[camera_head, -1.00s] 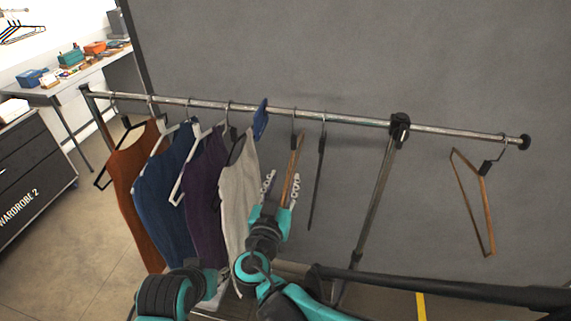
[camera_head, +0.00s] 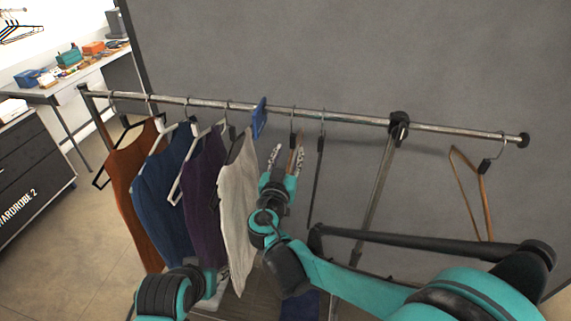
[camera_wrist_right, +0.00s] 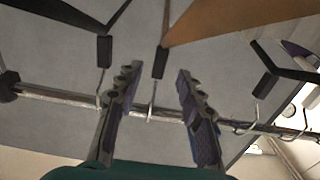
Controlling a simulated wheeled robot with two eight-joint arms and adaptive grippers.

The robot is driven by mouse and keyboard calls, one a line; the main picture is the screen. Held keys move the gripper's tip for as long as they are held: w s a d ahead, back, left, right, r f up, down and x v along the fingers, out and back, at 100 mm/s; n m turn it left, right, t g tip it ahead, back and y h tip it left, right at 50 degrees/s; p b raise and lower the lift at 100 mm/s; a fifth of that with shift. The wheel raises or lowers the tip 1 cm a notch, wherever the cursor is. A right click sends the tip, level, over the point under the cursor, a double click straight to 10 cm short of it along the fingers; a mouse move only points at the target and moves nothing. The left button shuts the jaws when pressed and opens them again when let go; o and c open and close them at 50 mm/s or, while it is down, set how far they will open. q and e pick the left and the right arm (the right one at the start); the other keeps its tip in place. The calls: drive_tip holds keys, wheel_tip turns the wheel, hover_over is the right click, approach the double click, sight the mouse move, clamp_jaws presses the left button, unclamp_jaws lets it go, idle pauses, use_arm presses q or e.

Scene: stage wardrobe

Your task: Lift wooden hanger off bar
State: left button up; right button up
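A wooden hanger (camera_head: 299,139) hangs by its hook from the metal bar (camera_head: 350,118), just right of the blue disc; its lower part is hidden behind my right gripper. My right gripper (camera_head: 286,158) is raised just below the bar, fingers pointing up. In the right wrist view the fingers (camera_wrist_right: 158,95) are apart, one on each side of the hook and black hook block (camera_wrist_right: 160,62). The hanger's brown wood (camera_wrist_right: 225,20) shows at the top there. A second wooden hanger (camera_head: 480,190) hangs near the bar's right end.
A dark hanger (camera_head: 320,165) hangs close to the right of my right gripper. A grey garment (camera_head: 238,190) and a blue disc (camera_head: 260,118) are close on its left. Purple, blue and orange garments hang farther left. A clamp (camera_head: 399,125) sits on the bar.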

sight(292, 142)
drive_tip(key=shift+w+d+b, duration=0.1)
drive_tip(key=shift+w+d, duration=0.1)
drive_tip(key=shift+w, duration=0.8)
drive_tip(key=shift+w+d+b, duration=0.15)
drive_tip(key=shift+w, duration=0.8)
drive_tip(key=shift+w+d+b, duration=0.1)
drive_tip(key=shift+w+d, duration=0.1)
drive_tip(key=shift+w, duration=0.8)
clamp_jaws()
drive_tip(key=shift+r, duration=0.1)
drive_tip(key=shift+r+p, duration=1.2)
drive_tip(key=shift+r, duration=0.4)
drive_tip(key=shift+s, duration=0.1)
drive_tip(key=shift+s+a, duration=0.25)
drive_tip(key=shift+s, duration=1.05)
drive_tip(key=shift+s+a, duration=0.25)
drive_tip(key=shift+s, duration=1.05)
drive_tip(key=shift+s+a, duration=0.25)
drive_tip(key=shift+s, duration=1.05)
